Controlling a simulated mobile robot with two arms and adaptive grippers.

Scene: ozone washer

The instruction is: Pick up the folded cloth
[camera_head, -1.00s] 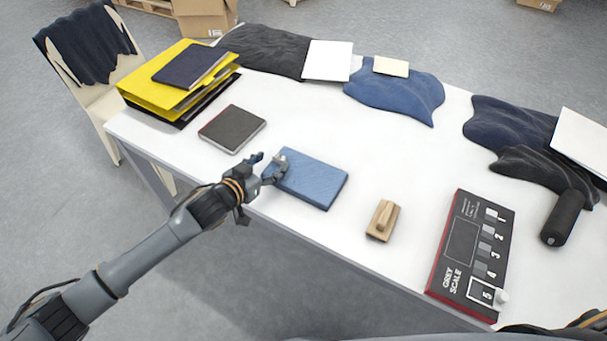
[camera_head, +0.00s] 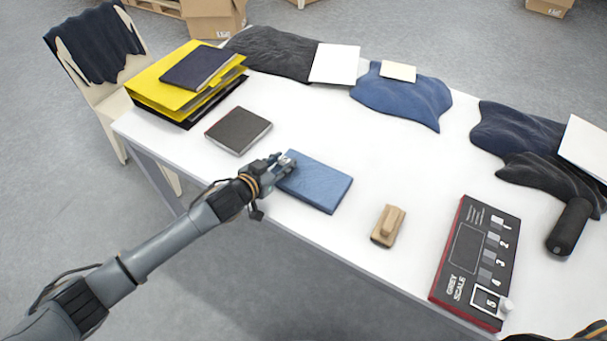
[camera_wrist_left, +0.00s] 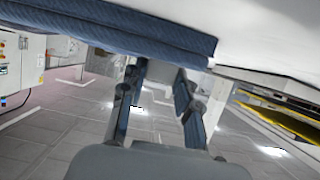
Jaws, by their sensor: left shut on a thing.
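The folded cloth (camera_head: 318,183) is a flat blue rectangle lying on the white table near its front edge. My left gripper (camera_head: 284,163) is at the cloth's upper left corner and is shut on it. In the left wrist view, the cloth's layered edge (camera_wrist_left: 110,28) runs along the top, and my left gripper's fingers (camera_wrist_left: 160,95) reach up towards it. The exact contact at the fingertips is hard to see there.
A dark notebook (camera_head: 238,130) lies left of the cloth and a wooden block (camera_head: 388,226) to its right. A grey scale board (camera_head: 476,262) and a black roller (camera_head: 569,227) are farther right. The table's middle is clear.

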